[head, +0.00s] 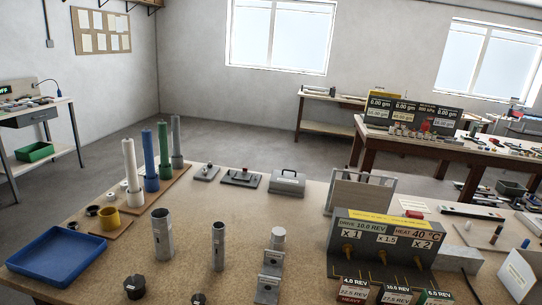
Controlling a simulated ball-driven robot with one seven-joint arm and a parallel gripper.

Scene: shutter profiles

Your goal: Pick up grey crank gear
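I cannot pick out a grey crank gear with certainty. Grey parts on the near workbench (185,262) include a tall grey rod (176,137) standing in a grey base at the far end of a row of coloured rods. Two grey metal tubes (162,234) (218,246) stand upright nearer to me. Grey brackets (268,285) stand right of them, with a light grey cylinder (278,238) behind. My gripper is not in view, so its state and distance from these parts do not show.
A blue tray (57,256) lies at the left. White (131,165), blue (149,162) and green (163,150) rods stand on a board. A drive panel (385,240) blocks the right; bare surface lies mid-bench.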

